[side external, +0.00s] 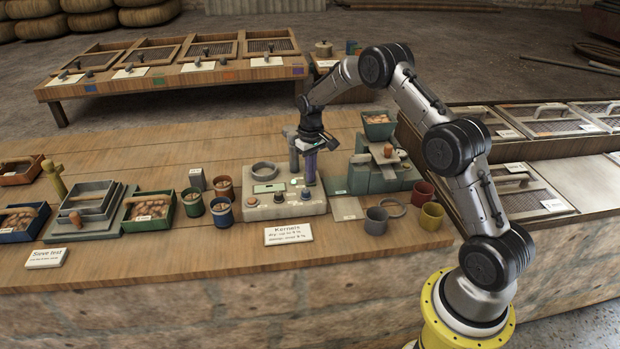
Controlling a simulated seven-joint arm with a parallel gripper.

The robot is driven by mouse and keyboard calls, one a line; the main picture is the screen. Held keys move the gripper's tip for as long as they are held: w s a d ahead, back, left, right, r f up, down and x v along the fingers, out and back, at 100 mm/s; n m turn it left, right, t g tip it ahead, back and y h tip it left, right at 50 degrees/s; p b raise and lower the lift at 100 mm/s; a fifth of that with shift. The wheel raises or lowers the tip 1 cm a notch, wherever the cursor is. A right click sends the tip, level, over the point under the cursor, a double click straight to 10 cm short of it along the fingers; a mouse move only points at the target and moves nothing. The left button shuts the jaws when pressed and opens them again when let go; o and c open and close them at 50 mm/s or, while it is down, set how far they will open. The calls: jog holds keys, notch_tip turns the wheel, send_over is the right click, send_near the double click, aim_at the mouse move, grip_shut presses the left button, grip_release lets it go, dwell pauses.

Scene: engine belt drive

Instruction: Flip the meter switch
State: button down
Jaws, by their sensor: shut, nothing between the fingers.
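The meter (285,210) is a beige box on the wooden bench, with a round grey ring (264,171) on top and a pale green display. Several small knobs line its front, among them an orange-topped knob (252,201) and a dark knob (279,197). I cannot tell which part is the switch, or how it is set. My gripper (310,183) points down over the right end of the meter, shut and empty. Its tips are close to the right-hand knob (305,195); I cannot tell whether they touch anything.
A green stepped device (385,176) stands close on the right, with a grey cup (376,221) and a yellow cup (432,216) in front. A Kernels card (288,234) lies in front. Bench behind the meter is mostly clear.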

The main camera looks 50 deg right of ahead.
notch_tip(320, 180, up, 7)
dwell(0.8)
